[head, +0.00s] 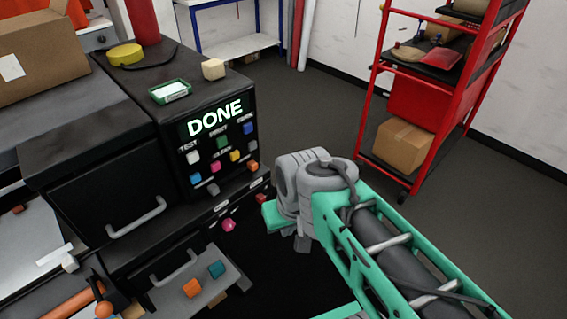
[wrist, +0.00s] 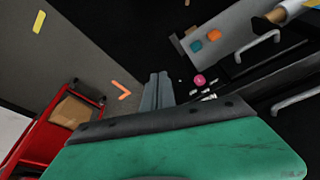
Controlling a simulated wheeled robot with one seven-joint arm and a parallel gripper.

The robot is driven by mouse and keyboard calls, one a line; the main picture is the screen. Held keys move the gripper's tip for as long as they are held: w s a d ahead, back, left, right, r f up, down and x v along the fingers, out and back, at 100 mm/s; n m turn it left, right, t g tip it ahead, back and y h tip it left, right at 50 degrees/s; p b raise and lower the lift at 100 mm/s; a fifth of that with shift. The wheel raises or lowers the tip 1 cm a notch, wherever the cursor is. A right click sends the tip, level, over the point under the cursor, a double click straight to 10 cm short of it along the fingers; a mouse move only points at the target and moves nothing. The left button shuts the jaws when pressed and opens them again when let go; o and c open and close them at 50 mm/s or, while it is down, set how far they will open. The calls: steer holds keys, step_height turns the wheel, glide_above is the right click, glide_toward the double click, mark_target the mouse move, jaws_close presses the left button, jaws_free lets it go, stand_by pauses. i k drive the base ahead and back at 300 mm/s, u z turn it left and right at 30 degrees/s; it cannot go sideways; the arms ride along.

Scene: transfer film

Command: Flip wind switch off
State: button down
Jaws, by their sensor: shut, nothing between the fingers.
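A black machine (head: 180,140) stands at the left in the head view, with a lit "DONE" display (head: 215,117) and several coloured buttons on its front. Below them is a pink round knob (head: 229,225) beside small white labels; it also shows in the wrist view (wrist: 199,79). I cannot read which control is the wind switch, nor its setting. My gripper (wrist: 157,76) is shut and empty, pointing at the dark floor left of the pink knob and apart from it in the wrist view. My teal and grey arm hides the fingertips in the head view.
Drawer handles (head: 137,218) stick out from the black cabinets. A red shelf rack (head: 378,100) stands at the back right. The floor between is clear.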

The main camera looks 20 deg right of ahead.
mark_target(253, 165)
steer(key=u, duration=0.4)
steer(key=i, duration=0.85)
steer(key=u, duration=0.35)
